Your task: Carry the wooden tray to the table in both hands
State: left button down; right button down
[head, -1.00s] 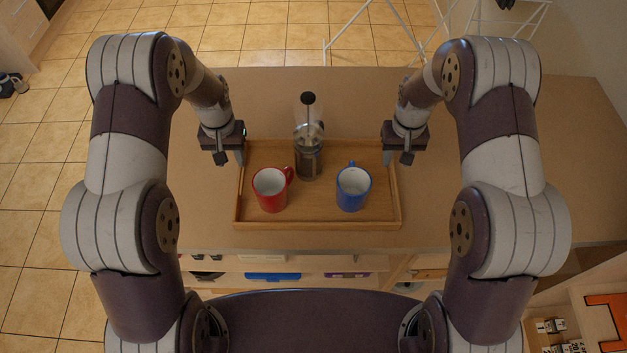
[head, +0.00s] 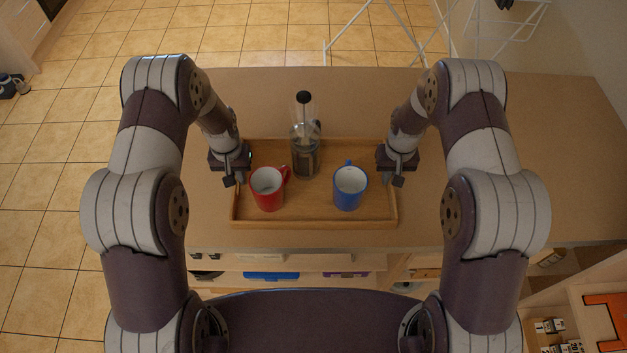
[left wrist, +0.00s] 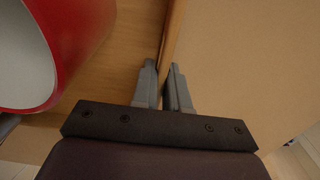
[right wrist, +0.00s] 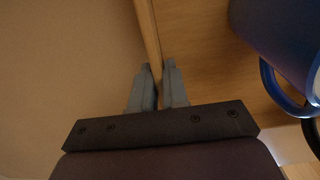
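The wooden tray (head: 315,215) rests on the brown table. It carries a red mug (head: 268,190), a blue mug (head: 349,189) and a glass coffee press (head: 304,150). My left gripper (head: 236,183) is at the tray's left side; in the left wrist view its fingers (left wrist: 164,78) are close together with the tray's wall between them. My right gripper (head: 392,181) is at the right side; in the right wrist view its fingers (right wrist: 158,78) are on either side of the wall, close against it. The fingertips are partly hidden in the head view.
The table top (head: 520,150) is bare to the right of the tray. Shelves with a blue item (head: 271,275) are below the front edge. A white rack (head: 400,30) stands behind the table, and tiled floor lies to the left.

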pick_arm(q)
jog(key=shift+w+r, duration=0.1)
pick_arm(e)
jog(key=shift+w+r, duration=0.1)
